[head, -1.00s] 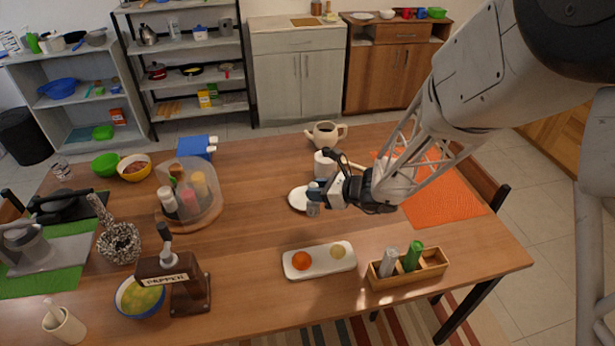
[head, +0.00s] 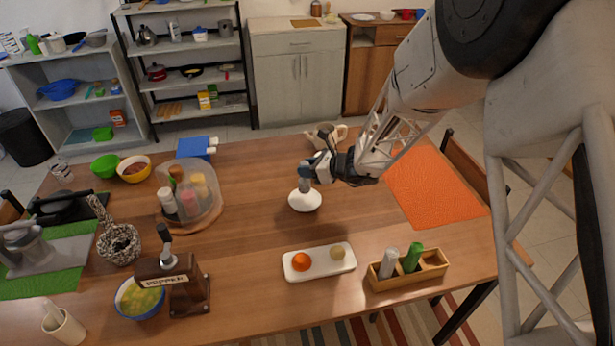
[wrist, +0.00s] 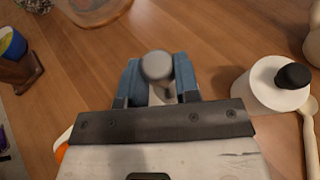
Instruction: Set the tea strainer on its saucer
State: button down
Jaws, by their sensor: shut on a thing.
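The white saucer (head: 305,203) lies on the table behind the long white tray. My gripper (head: 306,174) is just above it in the head view. In the wrist view my gripper (wrist: 160,80) has its blue fingers shut on a grey, round-topped piece, the tea strainer (wrist: 157,65). In the head view a small grey part of the tea strainer (head: 304,186) shows below the fingers, over the saucer. I cannot tell whether it touches the saucer. My gripper hides the saucer in the wrist view.
A white jar with a black knob (wrist: 270,85) and a wooden spoon (wrist: 309,135) are close on the right. A cream teapot (head: 325,135) stands behind. The white tray (head: 320,273) and wooden box (head: 408,281) are in front. Table left of the saucer is clear.

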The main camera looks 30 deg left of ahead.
jog(key=shift+f, duration=1.75)
jog(key=shift+f, duration=0.15)
jog(key=c, duration=0.8)
grip_release()
jog(key=shift+c, duration=0.2)
jog(key=shift+r, duration=0.2)
jog(key=v, duration=1.2)
